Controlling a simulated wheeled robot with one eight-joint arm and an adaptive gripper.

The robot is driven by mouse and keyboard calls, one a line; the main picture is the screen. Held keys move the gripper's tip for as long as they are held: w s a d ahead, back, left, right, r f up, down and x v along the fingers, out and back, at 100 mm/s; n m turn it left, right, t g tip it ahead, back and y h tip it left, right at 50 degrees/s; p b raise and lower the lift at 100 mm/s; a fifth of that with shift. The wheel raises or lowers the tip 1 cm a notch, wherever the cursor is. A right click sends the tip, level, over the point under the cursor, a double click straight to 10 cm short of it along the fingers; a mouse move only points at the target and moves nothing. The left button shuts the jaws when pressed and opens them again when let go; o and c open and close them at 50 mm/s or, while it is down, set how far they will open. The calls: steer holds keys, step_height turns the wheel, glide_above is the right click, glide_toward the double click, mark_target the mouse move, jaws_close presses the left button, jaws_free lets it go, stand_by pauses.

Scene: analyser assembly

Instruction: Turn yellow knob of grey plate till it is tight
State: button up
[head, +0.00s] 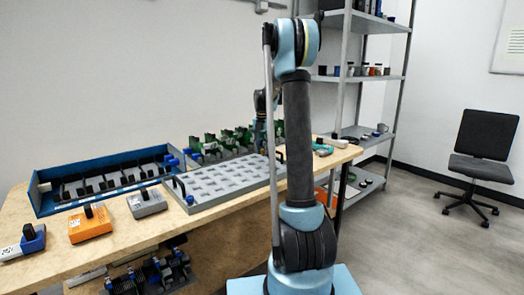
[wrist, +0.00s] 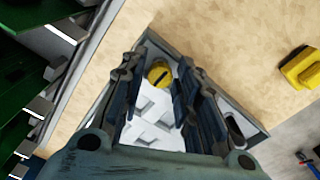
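In the wrist view, a round yellow knob (wrist: 158,72) with a dark slot sits near a corner of the grey plate (wrist: 150,133). My gripper (wrist: 162,62) is above the plate with its dark fingers spread. The knob appears between the fingertips, with visible gaps at its sides; I cannot tell how close they are in height. In the head view, the grey plate (head: 222,186) lies on the wooden table. The knob and gripper cannot be made out there, with my arm in front of part of the plate.
A blue tray (head: 60,200) of dark parts and an orange box (head: 90,226) stand left of the plate. Green parts (head: 237,137) stand behind it. A yellow object (wrist: 300,68) lies on the table in the wrist view. Bare tabletop lies beside the plate.

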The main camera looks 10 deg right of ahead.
steer(key=shift+f, duration=0.1)
jaws_close()
steer(key=shift+m, duration=0.3)
